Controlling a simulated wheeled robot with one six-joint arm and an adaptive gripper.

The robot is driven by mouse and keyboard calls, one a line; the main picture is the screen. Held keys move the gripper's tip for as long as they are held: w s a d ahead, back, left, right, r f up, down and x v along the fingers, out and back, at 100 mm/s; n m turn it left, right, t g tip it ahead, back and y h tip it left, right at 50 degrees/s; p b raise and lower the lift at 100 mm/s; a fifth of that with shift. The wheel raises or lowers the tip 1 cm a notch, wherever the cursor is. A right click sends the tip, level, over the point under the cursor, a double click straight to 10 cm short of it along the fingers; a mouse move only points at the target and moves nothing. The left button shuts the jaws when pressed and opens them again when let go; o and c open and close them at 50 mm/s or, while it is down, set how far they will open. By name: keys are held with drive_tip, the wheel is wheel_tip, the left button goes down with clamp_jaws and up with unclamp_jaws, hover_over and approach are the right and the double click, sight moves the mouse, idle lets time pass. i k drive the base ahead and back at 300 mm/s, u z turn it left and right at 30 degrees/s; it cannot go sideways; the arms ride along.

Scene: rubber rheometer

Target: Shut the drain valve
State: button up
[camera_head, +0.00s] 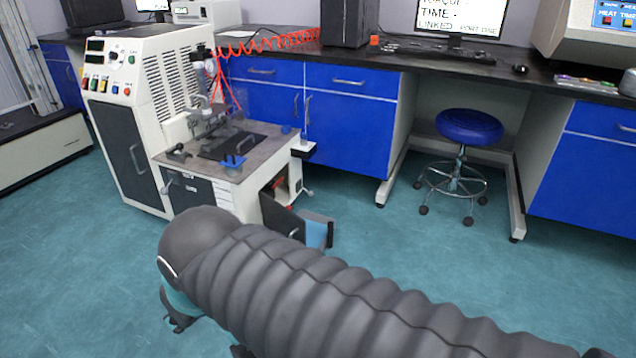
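I cannot clearly make out the drain valve. The white and grey machine (150,110) stands at the left, with a work table on its front. Under this table, an open dark door (283,216) shows a compartment with a small red part (277,183) inside. A small lever-like part (306,190) sticks out near the table's right leg; whether either part is the valve is too small to tell. My gripper (178,320) shows only as dark tips below my arm at the lower left, apart from the machine. The arm hides the rest of it.
A blue and grey box-like thing (318,231) is by the open door on the floor. A blue stool (468,127) stands under the long dark bench (440,62). A red coiled hose (265,44) runs behind the machine. The teal floor (420,255) between machine and stool is clear.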

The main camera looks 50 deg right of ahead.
sight(281, 178)
drive_tip(key=z, duration=2.35)
drive_tip(key=k, duration=1.3)
drive_tip(key=z, duration=1)
drive_tip(key=i, duration=1.7)
drive_tip(key=u, duration=0.6)
drive_tip(key=i, duration=1.7)
drive_tip(key=u, duration=1.9)
drive_tip(key=i, duration=0.8)
drive_tip(key=u, duration=0.7)
